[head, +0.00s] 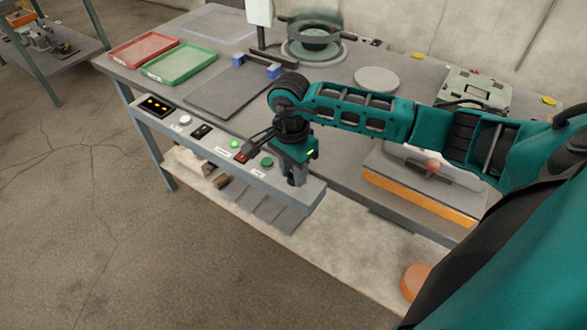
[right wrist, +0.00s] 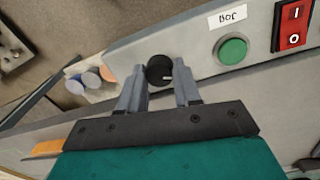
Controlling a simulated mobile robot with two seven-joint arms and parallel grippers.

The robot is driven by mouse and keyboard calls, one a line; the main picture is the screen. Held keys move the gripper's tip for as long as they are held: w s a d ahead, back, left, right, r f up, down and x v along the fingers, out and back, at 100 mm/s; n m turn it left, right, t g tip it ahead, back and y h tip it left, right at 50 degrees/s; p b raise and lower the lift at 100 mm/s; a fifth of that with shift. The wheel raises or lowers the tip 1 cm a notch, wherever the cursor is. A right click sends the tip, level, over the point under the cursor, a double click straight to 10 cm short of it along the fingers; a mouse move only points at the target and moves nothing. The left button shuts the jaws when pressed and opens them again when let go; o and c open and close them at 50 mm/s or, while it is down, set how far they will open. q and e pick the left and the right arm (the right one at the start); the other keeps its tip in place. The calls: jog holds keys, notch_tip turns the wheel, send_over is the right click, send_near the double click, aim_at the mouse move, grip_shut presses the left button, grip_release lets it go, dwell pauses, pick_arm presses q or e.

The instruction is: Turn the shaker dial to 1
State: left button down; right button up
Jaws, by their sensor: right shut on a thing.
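The shaker dial (right wrist: 159,69) is a small round black knob with a short white mark, on the grey control panel (right wrist: 205,60) in the right wrist view. My right gripper (right wrist: 160,78) is shut on the dial, one finger on each side of it. In the head view my right gripper (head: 297,180) points down at the right end of the panel (head: 220,152) and hides the dial. The numbers around the dial cannot be read. My left gripper is not in view.
A round machine (head: 313,50) stands at the back of the bench. Red (head: 143,48) and green (head: 180,63) trays lie at the left. An orange-edged block (head: 418,197) lies under my right arm.

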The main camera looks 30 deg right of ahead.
jog(key=shift+m, duration=0.4)
jog(key=m+b, duration=0.1)
jog(key=m, duration=0.2)
jog(key=shift+m, duration=0.3)
jog(key=shift+d+m, duration=0.1)
jog(key=shift+m, duration=2.1)
jog(key=shift+y, duration=0.3)
jog(key=o, duration=1)
jog(key=shift+o, duration=0.2)
jog(key=shift+r, duration=0.1)
